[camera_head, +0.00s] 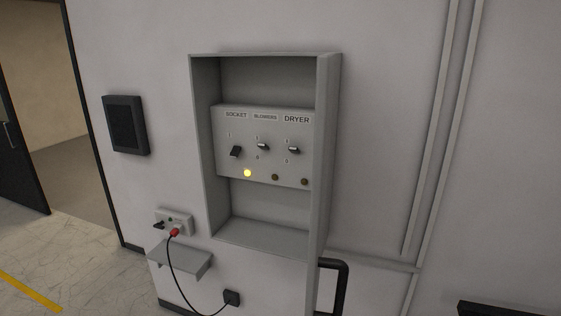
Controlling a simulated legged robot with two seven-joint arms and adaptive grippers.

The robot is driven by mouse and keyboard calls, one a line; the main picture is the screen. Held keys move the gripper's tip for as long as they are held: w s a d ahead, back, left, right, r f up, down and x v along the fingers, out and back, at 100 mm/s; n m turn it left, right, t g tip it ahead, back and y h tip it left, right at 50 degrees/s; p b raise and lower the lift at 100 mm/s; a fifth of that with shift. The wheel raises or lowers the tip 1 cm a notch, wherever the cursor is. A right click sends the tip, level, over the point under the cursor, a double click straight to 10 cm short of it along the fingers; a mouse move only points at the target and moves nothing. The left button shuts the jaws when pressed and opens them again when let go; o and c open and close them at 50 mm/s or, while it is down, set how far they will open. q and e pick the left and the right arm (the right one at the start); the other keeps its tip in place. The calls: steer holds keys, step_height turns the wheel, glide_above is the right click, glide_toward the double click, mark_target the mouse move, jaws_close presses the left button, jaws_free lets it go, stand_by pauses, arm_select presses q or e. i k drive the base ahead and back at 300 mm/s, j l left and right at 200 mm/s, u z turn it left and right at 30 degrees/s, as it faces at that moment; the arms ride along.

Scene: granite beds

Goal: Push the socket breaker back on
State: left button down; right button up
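The socket breaker (235,151) is the left lever of three on a grey panel (225,112) inside an open wall box. It is dark and sits lower on its mount than the other two levers, below its upper mark; its lower mark is hidden. A yellow lamp (248,173) under it is lit. The blowers lever (262,146) and dryer lever (293,150) stick out, with marks visible above and below each. The lamps under these two are dark. Neither of my grippers is in view.
The grey box frame (328,150) has raised side walls around the panel. Below left are a wall outlet (174,221) with a red plug and dark cable, and a small shelf (180,259). A black bent bar (344,285) stands at lower right. A doorway opens at far left.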

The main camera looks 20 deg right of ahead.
mark_target(236, 150)
steer(key=z, duration=1.65)
steer(key=i+j, duration=0.15)
steer(key=j, duration=0.25)
steer(key=i+j, duration=0.1)
steer(key=j, duration=0.25)
steer(key=i+j, duration=0.15)
steer(key=j, duration=0.25)
